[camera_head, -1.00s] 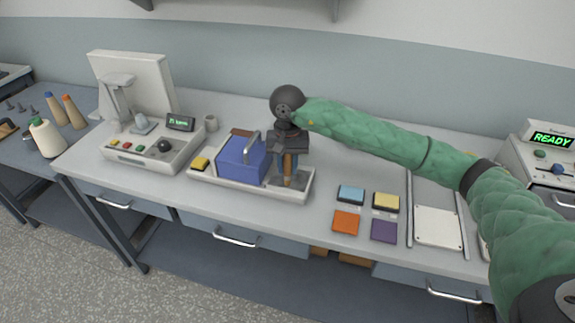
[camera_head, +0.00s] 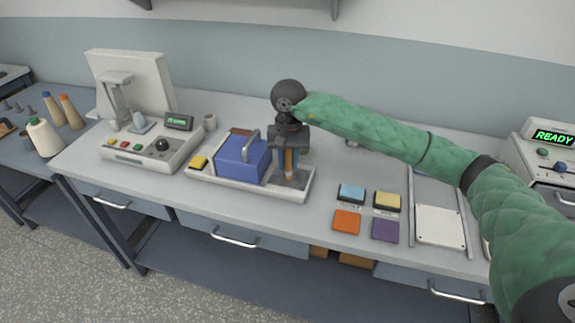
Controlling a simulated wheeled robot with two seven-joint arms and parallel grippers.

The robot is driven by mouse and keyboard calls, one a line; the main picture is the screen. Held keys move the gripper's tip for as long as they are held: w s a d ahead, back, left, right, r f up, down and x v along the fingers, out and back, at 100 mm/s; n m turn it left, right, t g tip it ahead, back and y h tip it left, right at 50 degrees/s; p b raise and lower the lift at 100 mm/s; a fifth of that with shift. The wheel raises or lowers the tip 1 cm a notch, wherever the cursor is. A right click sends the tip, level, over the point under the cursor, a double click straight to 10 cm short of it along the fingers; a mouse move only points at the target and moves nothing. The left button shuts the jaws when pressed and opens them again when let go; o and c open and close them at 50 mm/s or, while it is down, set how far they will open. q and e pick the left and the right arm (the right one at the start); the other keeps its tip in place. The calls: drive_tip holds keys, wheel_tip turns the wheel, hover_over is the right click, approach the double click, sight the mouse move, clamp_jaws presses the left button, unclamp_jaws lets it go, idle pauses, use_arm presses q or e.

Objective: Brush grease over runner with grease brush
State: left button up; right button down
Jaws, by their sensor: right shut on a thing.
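The grease brush (camera_head: 289,160) shows as an upright brown-orange handle between the fingers of my right gripper (camera_head: 290,176). The gripper points down and is shut on it at the right end of a white tray (camera_head: 232,185). The brush's lower end is hidden by the fingers, so I cannot tell if it touches the tray. No runner is clearly identifiable; thin grey rails (camera_head: 411,207) lie on either side of a white plate (camera_head: 439,226) at the right. My left gripper is out of view.
The tray also holds a blue box (camera_head: 240,158) with a grey handle and a yellow block (camera_head: 199,162). Coloured pads, one of them orange (camera_head: 346,221), lie right of it. A control console (camera_head: 150,150) stands left, and a machine reading READY (camera_head: 552,137) stands far right.

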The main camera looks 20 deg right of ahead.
drive_tip(key=shift+w+d, duration=0.15)
drive_tip(key=shift+w, duration=0.05)
drive_tip(key=shift+w+d+b, duration=0.6)
drive_tip(key=shift+w+b, duration=0.3)
drive_tip(key=shift+b, duration=0.05)
drive_tip(key=shift+f, duration=0.1)
drive_tip(key=shift+w+d+f+b, duration=0.1)
drive_tip(key=shift+w+d+b, duration=0.25)
drive_tip(key=shift+w+b, duration=0.25)
drive_tip(key=shift+w+d, duration=0.1)
drive_tip(key=shift+d, duration=0.05)
drive_tip(key=shift+s+a+b, duration=0.5)
drive_tip(key=shift+s+a, duration=0.05)
drive_tip(key=shift+s, duration=0.25)
drive_tip(key=shift+s+a+b, duration=0.45)
drive_tip(key=shift+s+a, duration=0.2)
drive_tip(key=shift+s, duration=0.25)
drive_tip(key=shift+s, duration=0.1)
